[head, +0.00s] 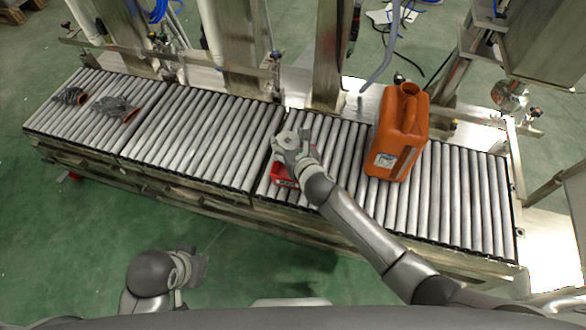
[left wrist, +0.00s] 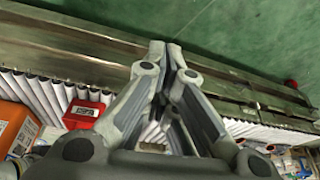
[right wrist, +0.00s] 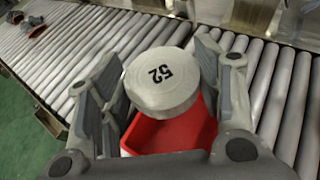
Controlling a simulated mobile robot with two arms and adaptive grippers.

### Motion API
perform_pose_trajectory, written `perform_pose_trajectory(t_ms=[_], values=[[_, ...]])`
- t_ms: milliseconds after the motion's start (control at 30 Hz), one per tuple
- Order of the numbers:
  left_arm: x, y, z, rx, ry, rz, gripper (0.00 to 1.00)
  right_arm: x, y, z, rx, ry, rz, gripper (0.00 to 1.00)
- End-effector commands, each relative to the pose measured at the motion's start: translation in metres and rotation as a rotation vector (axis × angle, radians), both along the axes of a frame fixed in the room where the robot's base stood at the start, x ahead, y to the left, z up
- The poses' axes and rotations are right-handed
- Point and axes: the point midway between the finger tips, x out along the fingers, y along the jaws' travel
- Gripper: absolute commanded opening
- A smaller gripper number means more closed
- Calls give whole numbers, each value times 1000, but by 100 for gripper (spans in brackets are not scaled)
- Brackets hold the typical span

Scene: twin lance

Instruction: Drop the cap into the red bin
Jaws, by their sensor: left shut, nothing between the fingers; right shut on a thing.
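The cap is a round pale disc marked "52" (right wrist: 163,80), held between the fingers of my right gripper (right wrist: 160,65) in the right wrist view. In the head view my right gripper (head: 290,146) is over the roller conveyor, and the fingers partly hide the cap. The red bin (right wrist: 170,137) shows just below and behind the cap in the right wrist view. It also shows on the rollers in the head view (head: 279,174), partly covered by my right arm, and in the left wrist view (left wrist: 84,113). My left gripper (left wrist: 166,48) is shut and empty, off the conveyor's near side.
An orange jerrycan (head: 401,135) stands on the rollers right of the bin. Two dark crumpled items (head: 114,107) lie at the conveyor's far left. Metal posts (head: 327,55) rise behind the conveyor. The middle-left rollers (head: 200,125) are clear.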

Motion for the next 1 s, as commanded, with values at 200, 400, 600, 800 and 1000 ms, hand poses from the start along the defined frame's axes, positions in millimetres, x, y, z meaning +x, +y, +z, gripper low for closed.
perform_pose_trajectory(t_ms=[200,400,600,800,1000], values=[[-6,1,14,0,-12,1,0,0,0,-11,2,-1,1,44],[-9,2,20,0,-14,1,0,0,0,-12,1,-1,1,44],[-9,2,20,0,-13,1,0,0,0,-12,0,0,1,44],[-8,2,20,0,-13,1,0,0,0,-12,0,0,0,84],[-8,2,20,0,-13,1,0,0,0,-12,0,0,0,85]])
